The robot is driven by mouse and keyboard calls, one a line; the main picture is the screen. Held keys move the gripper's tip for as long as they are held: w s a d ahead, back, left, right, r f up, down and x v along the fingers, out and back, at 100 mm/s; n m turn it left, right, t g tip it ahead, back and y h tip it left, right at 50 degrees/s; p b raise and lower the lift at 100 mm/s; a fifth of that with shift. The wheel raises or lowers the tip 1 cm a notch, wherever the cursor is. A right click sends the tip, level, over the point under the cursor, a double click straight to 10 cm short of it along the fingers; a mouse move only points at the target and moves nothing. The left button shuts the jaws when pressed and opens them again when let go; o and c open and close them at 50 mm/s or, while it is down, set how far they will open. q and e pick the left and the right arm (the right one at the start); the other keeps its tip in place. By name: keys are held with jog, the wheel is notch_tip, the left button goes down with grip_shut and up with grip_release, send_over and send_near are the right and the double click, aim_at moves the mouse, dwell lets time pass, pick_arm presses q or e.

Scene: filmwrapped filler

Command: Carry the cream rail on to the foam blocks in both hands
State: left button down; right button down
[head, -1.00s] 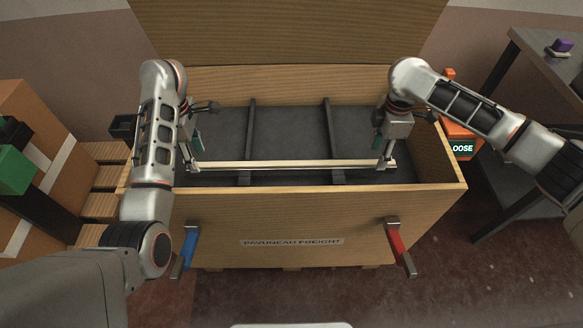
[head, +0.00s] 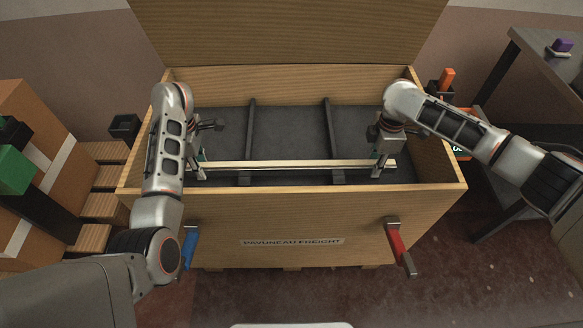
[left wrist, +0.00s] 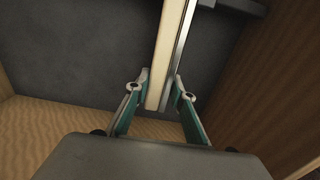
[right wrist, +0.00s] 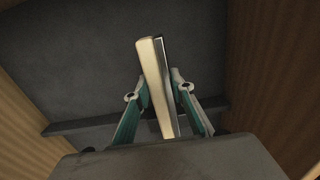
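The cream rail (head: 290,163) lies level across the inside of the wooden crate. It also shows end-on in the left wrist view (left wrist: 171,50) and the right wrist view (right wrist: 157,85). My left gripper (head: 200,172) is at its left end, with a finger close on each side, shut on it. My right gripper (head: 377,170) is likewise shut on the right end. Whether the rail touches anything below is hidden.
The crate's front wall (head: 215,215) bears a blue handle (head: 190,246) and a red handle (head: 397,246). Its raised lid (head: 290,30) stands behind. Boxes (head: 40,150) are at left, a dark table (head: 545,80) at right. An orange device (head: 461,147) is partly behind my right arm.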

pick_arm(q)
jog(key=shift+w+r, duration=0.1)
jog(key=shift+r, duration=0.05)
pick_arm(e)
jog(key=shift+r, duration=0.1)
